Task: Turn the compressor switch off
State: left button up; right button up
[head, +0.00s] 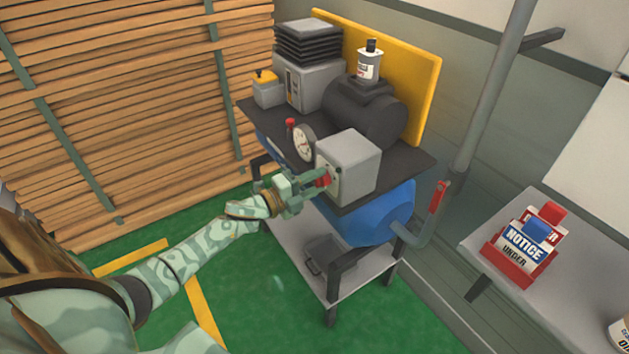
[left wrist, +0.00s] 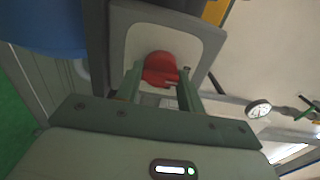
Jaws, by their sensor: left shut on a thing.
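The compressor (head: 365,115) stands on a dark shelf above a blue tank (head: 372,215). Its grey switch box (head: 352,160) faces left and carries a red switch knob (head: 323,180). My left gripper (head: 318,184) is at the front of the box, with its fingers shut on the red knob. In the left wrist view the red switch knob (left wrist: 160,69) sits between the two green fingers (left wrist: 160,85), against the pale plate of the box (left wrist: 196,46). The fingers partly hide the knob in the head view. My right gripper is not in view.
A pressure gauge (head: 303,144) sits beside the switch box. A red-handled valve (head: 437,197) is on the pipe to the right. A side table (head: 560,280) holds a red tray of notice signs (head: 522,250). Stacked timber (head: 120,100) stands left; green floor is open in front.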

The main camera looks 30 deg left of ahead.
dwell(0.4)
pick_arm(q)
jog(key=o, duration=1)
jog(key=shift+s+a, duration=0.1)
jog(key=p+v, duration=0.1)
jog(key=v, duration=1.5)
